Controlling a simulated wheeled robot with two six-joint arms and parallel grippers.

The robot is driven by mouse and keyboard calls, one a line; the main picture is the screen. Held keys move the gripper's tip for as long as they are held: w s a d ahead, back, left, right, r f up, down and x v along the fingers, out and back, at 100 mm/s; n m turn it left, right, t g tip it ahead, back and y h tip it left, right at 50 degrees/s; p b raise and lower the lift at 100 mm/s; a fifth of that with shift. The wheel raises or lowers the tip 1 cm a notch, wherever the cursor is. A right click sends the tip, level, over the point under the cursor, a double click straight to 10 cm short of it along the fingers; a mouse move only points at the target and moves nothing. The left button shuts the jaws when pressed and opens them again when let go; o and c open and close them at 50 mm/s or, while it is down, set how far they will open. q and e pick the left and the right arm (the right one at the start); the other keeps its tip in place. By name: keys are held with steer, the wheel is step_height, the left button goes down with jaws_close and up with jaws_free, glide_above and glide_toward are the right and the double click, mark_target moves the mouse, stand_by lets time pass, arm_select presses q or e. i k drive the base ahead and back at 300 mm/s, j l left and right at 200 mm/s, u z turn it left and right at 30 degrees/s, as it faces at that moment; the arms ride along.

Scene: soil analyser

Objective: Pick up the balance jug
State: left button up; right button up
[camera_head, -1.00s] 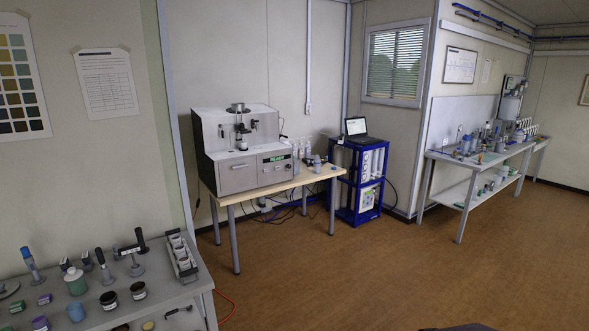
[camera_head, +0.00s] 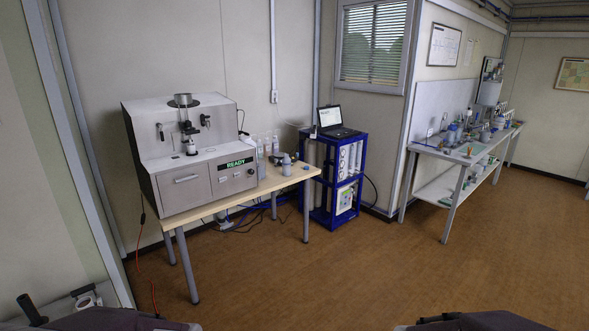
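I cannot tell for certain which thing is the balance jug. A small grey-blue vessel (camera_head: 286,167) stands upright on the wooden table (camera_head: 222,202), right of the grey analyser (camera_head: 190,155) whose display reads READY. Several small grey-blue vessels (camera_head: 452,134) also stand on the bench at the right, too small to make out. Dark parts of my arms show at the bottom edge, but neither gripper is in view.
A blue rack (camera_head: 334,175) with a laptop (camera_head: 337,122) on top stands right of the wooden table. A bench corner shows at the bottom left. The brown floor (camera_head: 370,265) between is clear.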

mark_target(259, 170)
steer(key=i, duration=1.2)
steer(key=i+l+u, duration=0.15)
steer(key=i, duration=1)
steer(key=i+l+u, duration=0.15)
steer(key=i+u, duration=0.3)
steer(key=i+l+u, duration=0.95)
steer(key=i+j, duration=0.05)
